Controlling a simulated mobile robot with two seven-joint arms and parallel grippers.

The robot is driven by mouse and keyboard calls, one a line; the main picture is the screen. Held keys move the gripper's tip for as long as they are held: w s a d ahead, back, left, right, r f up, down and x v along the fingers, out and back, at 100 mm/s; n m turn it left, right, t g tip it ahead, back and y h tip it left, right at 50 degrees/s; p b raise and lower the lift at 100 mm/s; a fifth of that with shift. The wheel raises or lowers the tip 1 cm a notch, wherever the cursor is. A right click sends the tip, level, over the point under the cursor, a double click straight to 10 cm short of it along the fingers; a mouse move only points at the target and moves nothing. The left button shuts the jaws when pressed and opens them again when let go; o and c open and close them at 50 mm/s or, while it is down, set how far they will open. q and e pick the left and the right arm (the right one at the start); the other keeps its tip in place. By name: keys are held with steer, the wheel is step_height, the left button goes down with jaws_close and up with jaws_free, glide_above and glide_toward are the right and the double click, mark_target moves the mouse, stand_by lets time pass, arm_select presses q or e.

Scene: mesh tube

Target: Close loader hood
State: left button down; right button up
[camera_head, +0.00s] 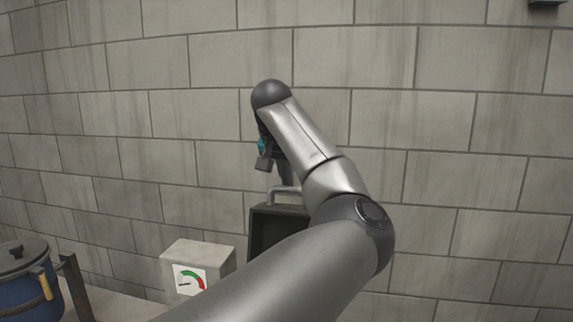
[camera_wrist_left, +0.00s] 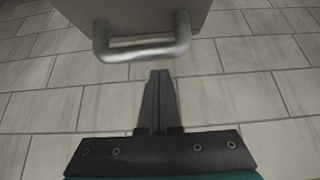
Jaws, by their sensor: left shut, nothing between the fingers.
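The loader hood (camera_head: 279,215) shows as a dark, box-like part below my left arm in the head view, largely hidden by the arm. A grey bar handle (camera_head: 281,192) sits on its top edge. In the wrist view, a grey panel of the hood (camera_wrist_left: 160,12) is at the top with its U-shaped metal handle (camera_wrist_left: 145,51). My left gripper (camera_wrist_left: 160,75) is shut and empty, its fingertips just below the handle in the picture. It does not hold the handle; the exact gap cannot be told. In the head view, the left gripper (camera_head: 286,180) is partly hidden behind my arm. My right gripper is not in view.
A pale box with a red-green gauge (camera_head: 198,252) stands left of the hood. A blue lidded drum (camera_head: 25,285) with a yellow clip is at the far lower left, beside a dark metal post (camera_head: 75,285). A grey block wall (camera_head: 450,120) is behind everything.

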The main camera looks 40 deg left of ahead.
arm_select(q)
steer(key=shift+s+d+r, duration=0.1)
steer(key=shift+s+d, duration=0.25)
steer(key=shift+s, duration=0.2)
steer(key=shift+s+d, duration=0.3)
steer(key=shift+s, duration=0.25)
steer(key=shift+a, duration=0.1)
